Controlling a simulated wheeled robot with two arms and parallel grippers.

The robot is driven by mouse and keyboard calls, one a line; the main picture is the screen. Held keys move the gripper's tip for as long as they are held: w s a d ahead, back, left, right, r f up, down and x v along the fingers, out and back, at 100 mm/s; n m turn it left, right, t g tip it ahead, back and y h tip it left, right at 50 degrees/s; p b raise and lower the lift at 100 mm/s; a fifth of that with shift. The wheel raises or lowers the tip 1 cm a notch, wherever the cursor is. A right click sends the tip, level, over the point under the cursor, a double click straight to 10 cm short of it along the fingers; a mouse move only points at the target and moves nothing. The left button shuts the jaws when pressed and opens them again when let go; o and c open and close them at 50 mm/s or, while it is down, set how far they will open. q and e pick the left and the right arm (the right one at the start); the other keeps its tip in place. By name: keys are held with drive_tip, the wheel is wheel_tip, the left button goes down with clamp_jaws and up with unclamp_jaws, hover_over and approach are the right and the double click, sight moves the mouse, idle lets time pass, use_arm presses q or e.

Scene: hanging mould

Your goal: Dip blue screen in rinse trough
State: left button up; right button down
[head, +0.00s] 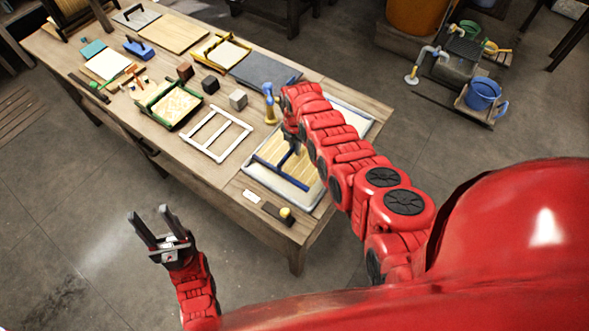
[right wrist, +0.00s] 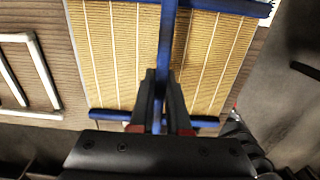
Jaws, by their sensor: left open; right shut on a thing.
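The blue screen (head: 301,170) has blue end bars, a blue middle bar and tan ribbed mesh. In the right wrist view its mesh (right wrist: 110,60) fills much of the picture. My right gripper (head: 297,142) is shut on the middle bar; its fingers (right wrist: 160,88) show on both sides of it. The rinse trough (head: 262,182), a shallow tray with a pale rim, lies at the table's right end. The screen overlaps it in the head view; I cannot tell its height above the trough. My left gripper (head: 154,228) is open and empty, off the table's front edge.
A white frame (head: 217,133) lies left of the trough. A green-edged frame (head: 172,106), several small cubes and a dark slab (head: 262,71) are further left and back. A blue-and-brass tap (head: 269,103) stands behind the trough.

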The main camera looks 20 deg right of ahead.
drive_tip(key=shift+r, duration=0.15)
idle(0.3)
wheel_tip(320, 180, up, 4)
drive_tip(key=p, duration=0.4)
